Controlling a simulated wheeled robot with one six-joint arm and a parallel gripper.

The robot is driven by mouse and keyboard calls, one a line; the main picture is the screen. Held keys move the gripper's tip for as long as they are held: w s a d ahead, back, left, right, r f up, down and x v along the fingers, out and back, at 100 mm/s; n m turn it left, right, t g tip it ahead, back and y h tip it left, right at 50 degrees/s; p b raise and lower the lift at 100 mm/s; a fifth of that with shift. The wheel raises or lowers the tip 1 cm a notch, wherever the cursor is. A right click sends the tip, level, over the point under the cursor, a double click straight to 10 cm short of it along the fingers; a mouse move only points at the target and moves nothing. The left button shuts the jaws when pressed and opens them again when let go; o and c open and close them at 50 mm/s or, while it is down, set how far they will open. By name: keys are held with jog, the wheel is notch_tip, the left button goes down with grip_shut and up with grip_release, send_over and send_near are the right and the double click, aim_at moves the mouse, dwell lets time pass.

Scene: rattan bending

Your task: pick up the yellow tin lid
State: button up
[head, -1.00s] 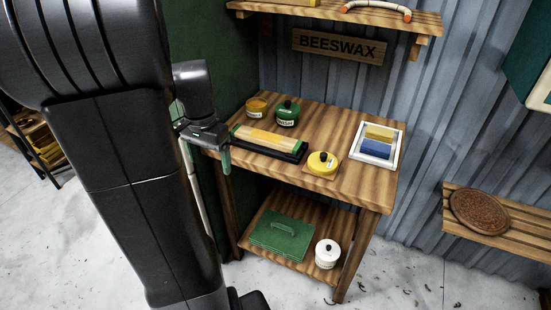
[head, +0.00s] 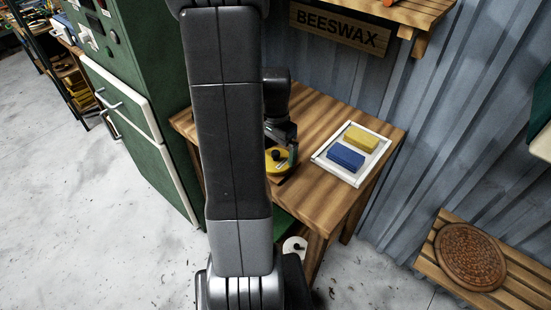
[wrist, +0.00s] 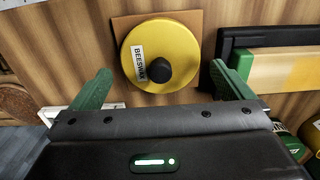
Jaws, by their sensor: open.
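The yellow tin lid (wrist: 180,45) is round, with a black knob and a white label reading BEESWAX. In the wrist view it lies on a thin brown square board (wrist: 125,30) on the wooden table. In the head view the lid (head: 271,163) is partly hidden by my arm. My gripper (wrist: 168,85) is open and empty, its two green fingers spread to either side of the knob's line. In the wrist view the lid lies between and beyond the fingertips. In the head view my gripper (head: 285,150) is close beside the lid; I cannot tell whether it touches.
A white tray (head: 318,155) with a yellow and a blue block stands right of the lid. In the wrist view a black-framed pale block (wrist: 285,70) lies close right of the lid, with green tins (wrist: 312,133) below it. A white pot (head: 294,246) sits underneath.

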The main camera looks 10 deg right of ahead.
jog(key=shift+f, duration=1.25)
jog(key=c, duration=0.7)
